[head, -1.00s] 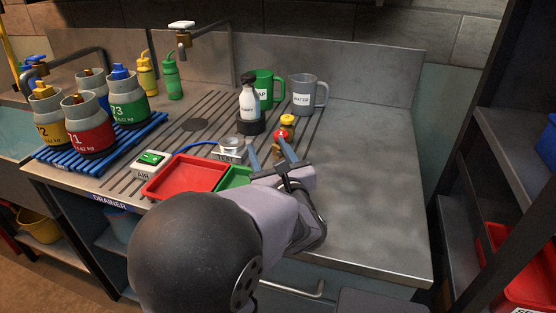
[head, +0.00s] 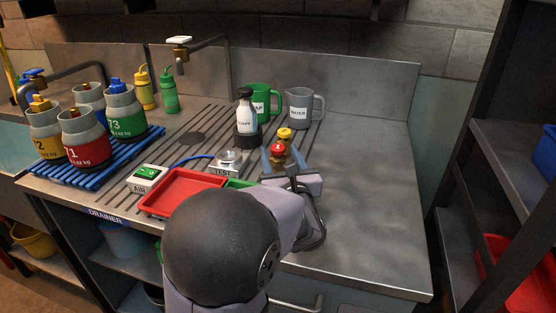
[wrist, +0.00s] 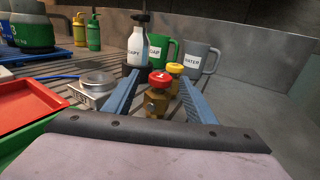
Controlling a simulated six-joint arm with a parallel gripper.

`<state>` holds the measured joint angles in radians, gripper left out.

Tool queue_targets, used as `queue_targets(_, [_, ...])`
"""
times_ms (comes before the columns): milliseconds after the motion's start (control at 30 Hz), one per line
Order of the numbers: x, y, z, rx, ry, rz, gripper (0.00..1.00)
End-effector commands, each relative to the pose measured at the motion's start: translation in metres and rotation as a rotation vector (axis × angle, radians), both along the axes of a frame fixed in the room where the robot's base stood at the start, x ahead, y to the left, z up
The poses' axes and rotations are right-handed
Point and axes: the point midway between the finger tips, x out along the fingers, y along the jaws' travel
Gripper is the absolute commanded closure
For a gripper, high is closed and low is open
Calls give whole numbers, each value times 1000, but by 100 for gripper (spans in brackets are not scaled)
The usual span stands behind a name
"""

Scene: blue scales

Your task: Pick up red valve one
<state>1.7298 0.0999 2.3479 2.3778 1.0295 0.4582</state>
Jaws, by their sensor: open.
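Red valve one (wrist: 157,100) is a brass body with a red cap marked 1. It stands upright on the steel drainer, and its red cap also shows in the head view (head: 278,149). My gripper (wrist: 160,92) is open, with one blue finger on each side of the valve in the wrist view. The fingers appear apart from the valve. In the head view my gripper (head: 280,160) covers the lower part of the valve. A yellow-capped valve (wrist: 175,72) stands just behind the red one, also between the lines of the fingers.
A white bottle (head: 246,115) in a black holder, a green mug (head: 262,100) and a grey mug (head: 299,106) stand behind the valves. A TEST block (head: 226,166), red tray (head: 180,190) and partly hidden green tray (head: 240,183) are left. The steel counter at right is clear.

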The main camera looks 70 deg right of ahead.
Motion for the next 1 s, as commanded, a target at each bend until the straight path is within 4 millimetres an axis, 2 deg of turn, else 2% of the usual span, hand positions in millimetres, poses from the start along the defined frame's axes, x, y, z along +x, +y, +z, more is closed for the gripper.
queue_targets(233, [13,-25,0,0,0,2,49])
queue_targets(533, [14,-29,-1,0,0,0,49])
queue_targets(567, [14,-29,-1,0,0,0,52])
queue_targets(767, [14,-29,-1,0,0,0,99])
queue_targets(1000, [14,-29,1,-3,0,0,100])
